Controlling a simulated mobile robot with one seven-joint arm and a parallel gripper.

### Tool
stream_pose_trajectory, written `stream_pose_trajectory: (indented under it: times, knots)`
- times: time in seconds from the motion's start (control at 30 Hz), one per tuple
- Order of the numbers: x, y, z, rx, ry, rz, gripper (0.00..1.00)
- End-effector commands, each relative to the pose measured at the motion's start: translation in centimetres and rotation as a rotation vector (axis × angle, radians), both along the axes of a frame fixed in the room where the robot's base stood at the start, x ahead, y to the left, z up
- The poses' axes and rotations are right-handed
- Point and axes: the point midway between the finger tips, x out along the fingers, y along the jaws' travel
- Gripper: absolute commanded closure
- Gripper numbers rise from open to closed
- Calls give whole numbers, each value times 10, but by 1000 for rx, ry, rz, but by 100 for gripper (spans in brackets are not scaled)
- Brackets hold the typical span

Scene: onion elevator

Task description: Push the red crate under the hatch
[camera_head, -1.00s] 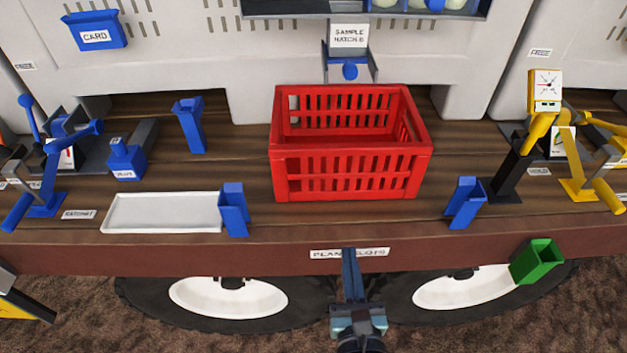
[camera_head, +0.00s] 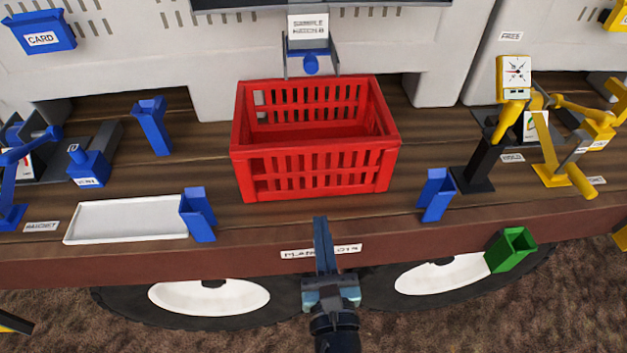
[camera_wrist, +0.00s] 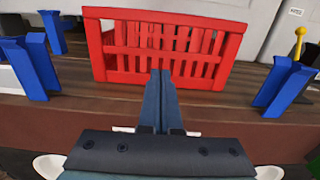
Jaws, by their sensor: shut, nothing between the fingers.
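The red crate (camera_head: 316,170) stands upright and looks empty on the brown wooden deck. It also shows in the wrist view (camera_wrist: 163,62), straight ahead of the fingers. The hatch, labelled SAMPLE HATCH B (camera_head: 308,27), is on the pale wall behind the crate, with a blue knob (camera_head: 311,63) under the label. The crate stands in front of and below the hatch. My gripper (camera_head: 321,222) is shut and empty, its fingers pointing at the crate's front wall near the deck's front edge. The fingertips overlap the crate's lower edge in the wrist view; contact cannot be told.
Blue posts stand left (camera_head: 198,214) and right (camera_head: 436,194) of the crate near the front edge. A white tray (camera_head: 128,220) lies at left. A black and yellow gauge stand (camera_head: 514,78) is at right. A green holder (camera_head: 510,249) hangs on the front edge.

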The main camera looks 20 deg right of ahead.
Motion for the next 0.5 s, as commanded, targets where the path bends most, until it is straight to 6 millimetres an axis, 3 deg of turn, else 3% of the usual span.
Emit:
stream_pose_trajectory:
  times: [0.3, 0.5]
  knots:
    - [54, -15, 3, -2, -2, 1, 100]
    - [79, -21, 1, -1, -1, 2, 100]
